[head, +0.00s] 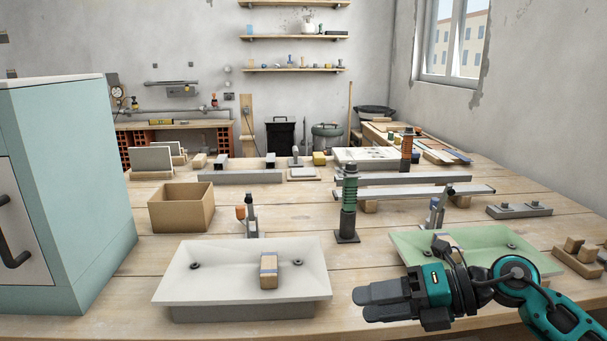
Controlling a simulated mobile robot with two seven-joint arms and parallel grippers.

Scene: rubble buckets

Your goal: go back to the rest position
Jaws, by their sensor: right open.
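My right gripper (364,303) reaches in from the lower right and points left. Its dark fingers are empty and hang over the front part of the table, right of the white basin (190,285). A small wooden block (268,270) stands in the white basin, apart from the gripper. Behind my right gripper is a pale green basin (520,262), partly hidden by my wrist. My left gripper is not in view.
A teal cabinet (85,170) stands at the left. An open cardboard box (180,215) and a green-and-black post (348,205) stand behind the basins. Wooden blocks on a small board (578,262) lie at the right edge. Bare tabletop shows between the basins.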

